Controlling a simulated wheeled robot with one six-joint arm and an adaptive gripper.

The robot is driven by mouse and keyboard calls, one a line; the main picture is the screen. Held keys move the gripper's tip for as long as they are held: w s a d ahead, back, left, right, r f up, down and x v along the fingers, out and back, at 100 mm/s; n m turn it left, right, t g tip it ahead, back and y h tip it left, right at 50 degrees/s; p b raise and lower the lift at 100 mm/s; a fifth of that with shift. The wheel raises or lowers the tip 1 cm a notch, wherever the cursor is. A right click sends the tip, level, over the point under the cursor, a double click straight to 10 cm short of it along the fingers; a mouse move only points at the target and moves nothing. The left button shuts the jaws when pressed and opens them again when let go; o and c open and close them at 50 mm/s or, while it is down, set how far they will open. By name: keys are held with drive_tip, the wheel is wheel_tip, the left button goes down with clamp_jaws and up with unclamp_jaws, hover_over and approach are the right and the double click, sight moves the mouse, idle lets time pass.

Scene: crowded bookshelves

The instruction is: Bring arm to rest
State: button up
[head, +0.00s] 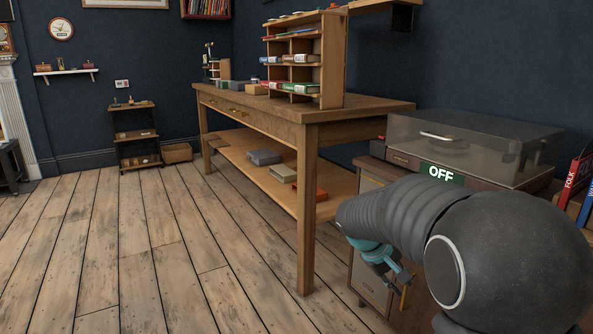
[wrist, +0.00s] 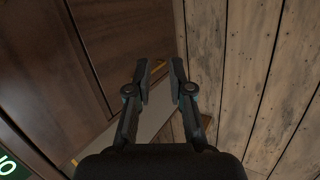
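My arm reaches in from the right of the head view, bent down in front of the wooden cabinet (head: 368,285) at the right. My gripper (head: 398,284) hangs low beside the cabinet front. In the wrist view my gripper (wrist: 160,72) has its two fingers apart, with nothing between them. Dark wood panels lie to the left of the fingers and floor planks to the right.
Books (head: 575,185) stand at the far right. A long wooden table (head: 310,120) is behind. The plank floor (head: 130,260) at left is clear.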

drive_tip(key=s+a+r+m+t+y+p, duration=0.1)
drive_tip(key=s+a+r+y, duration=0.15)
drive_tip(key=s, duration=0.45)
drive_tip(key=s+a+r+m+y+p, duration=0.1)
drive_tip(key=s+a+y+p, duration=0.15)
drive_tip(key=s, duration=0.45)
drive_tip(key=s+a+r+m+t+y, duration=0.1)
drive_tip(key=s+a+r, duration=0.15)
drive_tip(key=s, duration=0.45)
drive_tip(key=s+r+m+t+p, duration=0.1)
drive_tip(key=s+r+t+p, duration=0.1)
drive_tip(key=s+r, duration=0.3)
drive_tip(key=shift+s+a+r+t+y+p, duration=0.3)
drive_tip(key=shift+r+y+p, duration=0.1)
drive_tip(key=shift+r, duration=0.15)
